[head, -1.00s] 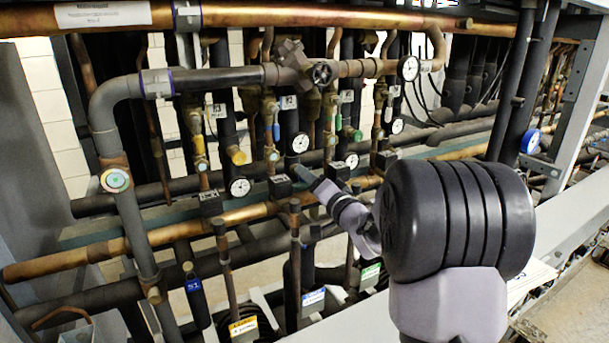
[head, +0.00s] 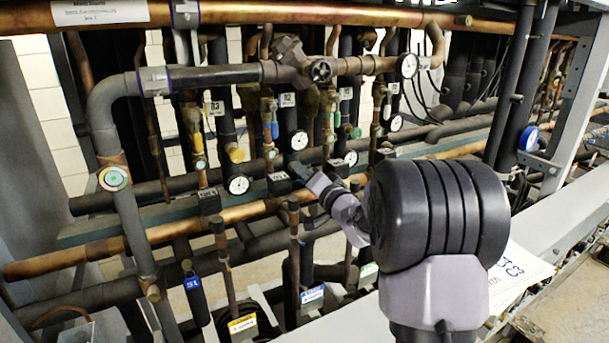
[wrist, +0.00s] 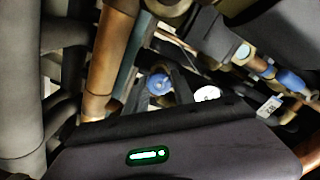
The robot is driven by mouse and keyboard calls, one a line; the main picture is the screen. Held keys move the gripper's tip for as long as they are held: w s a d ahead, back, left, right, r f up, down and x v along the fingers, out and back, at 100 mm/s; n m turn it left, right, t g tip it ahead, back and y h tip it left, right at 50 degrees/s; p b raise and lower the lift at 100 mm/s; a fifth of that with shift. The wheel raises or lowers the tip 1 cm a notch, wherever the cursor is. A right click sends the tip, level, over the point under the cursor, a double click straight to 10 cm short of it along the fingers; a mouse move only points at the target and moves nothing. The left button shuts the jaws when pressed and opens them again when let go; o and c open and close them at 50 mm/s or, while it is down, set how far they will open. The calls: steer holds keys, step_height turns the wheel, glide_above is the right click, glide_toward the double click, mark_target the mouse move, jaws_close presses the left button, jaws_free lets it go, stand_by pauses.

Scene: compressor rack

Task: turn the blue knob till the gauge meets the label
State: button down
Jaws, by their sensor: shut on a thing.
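In the wrist view, the blue knob (wrist: 158,84), round with a pale centre, sits between the two dark fingers of my gripper (wrist: 162,88), which is shut on it. In the head view, my gripper (head: 297,171) reaches in among the pipes just below a white gauge (head: 299,141); the knob is hidden there. A white dial, likely this gauge, shows partly in the wrist view (wrist: 207,94), right of the fingers. Its needle is too small to read. A white label marked R2 (head: 287,100) is above the gauge; a similar tag (wrist: 270,107) shows in the wrist view.
Other gauges stand close by at left (head: 238,185) and right (head: 351,158). A blue valve handle (head: 275,131) is left of the gauge. Copper pipes (head: 130,243) and dark pipes crowd around my gripper. A pale frame beam (head: 560,220) runs at the right.

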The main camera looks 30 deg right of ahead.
steer(key=shift+f, duration=0.1)
steer(key=shift+f+n+b, duration=0.1)
steer(key=shift+n+b, duration=0.9)
steer(key=shift+b, duration=0.2)
steer(key=n+b, duration=0.4)
steer(key=shift+n, duration=0.3)
steer(key=n+b, duration=0.3)
steer(key=n, duration=0.1)
steer(key=shift+a, duration=0.15)
steer(key=n+b, duration=0.2)
steer(key=n, duration=0.2)
steer(key=n+b, duration=0.4)
steer(key=n, duration=0.3)
steer(key=shift+a, duration=0.1)
steer(key=n+b, duration=0.2)
steer(key=n, duration=0.2)
steer(key=shift+n, duration=0.3)
steer(key=shift+n+b, duration=0.85)
steer(key=shift+n, duration=0.85)
